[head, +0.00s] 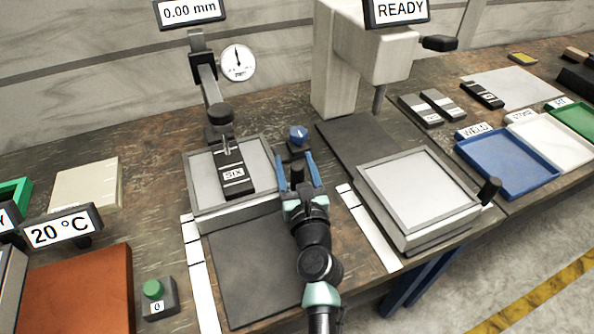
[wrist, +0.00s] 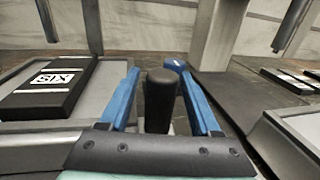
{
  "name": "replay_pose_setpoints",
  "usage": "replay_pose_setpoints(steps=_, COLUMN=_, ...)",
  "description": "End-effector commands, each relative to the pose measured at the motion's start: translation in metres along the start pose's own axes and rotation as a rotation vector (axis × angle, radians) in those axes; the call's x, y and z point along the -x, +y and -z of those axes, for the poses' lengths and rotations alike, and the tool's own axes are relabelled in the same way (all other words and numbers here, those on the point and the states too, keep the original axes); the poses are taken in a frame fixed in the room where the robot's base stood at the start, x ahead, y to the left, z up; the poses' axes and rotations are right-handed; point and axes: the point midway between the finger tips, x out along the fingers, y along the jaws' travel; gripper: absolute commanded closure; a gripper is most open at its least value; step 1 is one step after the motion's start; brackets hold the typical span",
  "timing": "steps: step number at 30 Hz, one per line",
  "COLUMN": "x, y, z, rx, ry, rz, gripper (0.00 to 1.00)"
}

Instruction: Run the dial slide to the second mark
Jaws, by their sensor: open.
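The dial slide (head: 203,167) is a grey plate at the back of its dark track (head: 255,275), under a dial gauge (head: 238,62). A black block labelled SIX (head: 236,178) lies on it and shows in the wrist view (wrist: 50,88). A white strip with dark marks (head: 197,270) runs along the track's left side. At the slide's right edge stands a black upright handle (wrist: 160,98). My gripper (head: 296,162) is open, its blue fingers on either side of the handle. The handle's lower part is hidden by my gripper in the wrist view.
A blue knob (head: 298,133) stands just behind my gripper. To the right is a second slide (head: 418,190) with its own black handle (head: 489,189) and marked strip (head: 368,228). Displays read 0.00 mm (head: 189,11) and READY (head: 400,10). The track in front of the dial slide is clear.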

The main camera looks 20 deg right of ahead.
Motion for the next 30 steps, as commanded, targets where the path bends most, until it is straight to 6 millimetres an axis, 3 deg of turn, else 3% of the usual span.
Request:
replay_pose_setpoints(steps=5, x=0.015, y=0.000, z=0.000, rx=-0.001, ry=0.002, rz=0.000, gripper=0.36)
replay_pose_setpoints(steps=21, x=0.112, y=0.000, z=0.002, rx=0.000, ry=0.002, rz=0.001, gripper=0.36)
replay_pose_setpoints(steps=30, x=0.129, y=0.000, z=0.000, rx=0.000, ry=0.000, rz=0.000, gripper=0.36)
